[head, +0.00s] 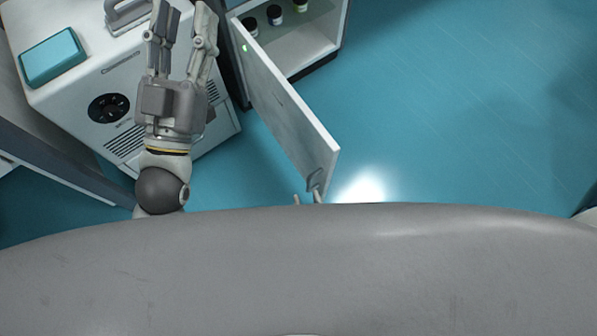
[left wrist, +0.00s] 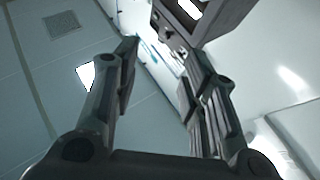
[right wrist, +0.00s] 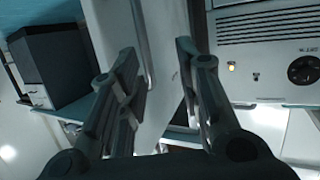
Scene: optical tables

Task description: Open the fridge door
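The fridge (head: 318,52) is at the top of the head view, its shelf showing with several small bottles. Its white door (head: 283,108) stands wide open, swung out toward me. A grey handle (head: 315,180) is at the door's free end. My right gripper (head: 307,198) is mostly hidden by my body; only its fingertips show, right by the handle. In the right wrist view its fingers (right wrist: 160,55) are apart, with a white panel beyond and between them; contact with the handle cannot be told. My left gripper (head: 180,30) is open and empty above the white machine.
A white machine (head: 70,92) with a black dial stands left of the fridge, with a teal box (head: 52,57) and a grey handle on top. The blue floor (head: 455,100) to the right of the door is clear. My grey body fills the bottom.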

